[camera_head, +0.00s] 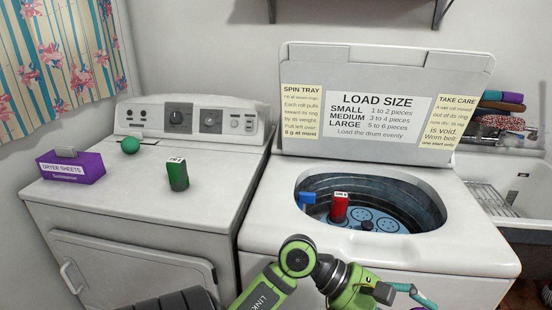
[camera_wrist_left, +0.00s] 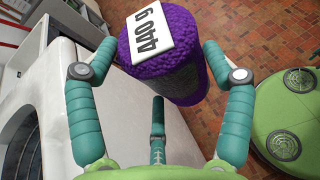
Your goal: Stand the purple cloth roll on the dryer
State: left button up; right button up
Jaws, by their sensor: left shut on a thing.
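The purple cloth roll (camera_wrist_left: 192,78) is in the left wrist view, between the teal fingers of my left gripper (camera_wrist_left: 160,62). Its end carries a white tag (camera_wrist_left: 150,36) reading "440 g". My left gripper is shut on it, over the brick floor beside the washer's edge. In the head view this gripper (camera_head: 408,292) is at the bottom right of centre, in front of the washer; the roll is almost wholly out of frame there. The white dryer (camera_head: 110,215) stands at the left. My right gripper is in neither view.
The dryer's front top is clear. The open washer (camera_head: 465,225) holds a red roll (camera_head: 339,208) and a blue roll (camera_head: 306,200).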

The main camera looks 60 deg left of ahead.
aim_at(133, 188)
jog(key=k+u, duration=0.1)
jog(key=u, duration=1)
jog(key=i+j+u, duration=0.1)
jog(key=u, duration=0.3)
jog(key=i+j+u, duration=0.1)
jog(key=u, duration=0.3)
jog(key=i+u, duration=0.1)
jog(key=u, duration=0.3)
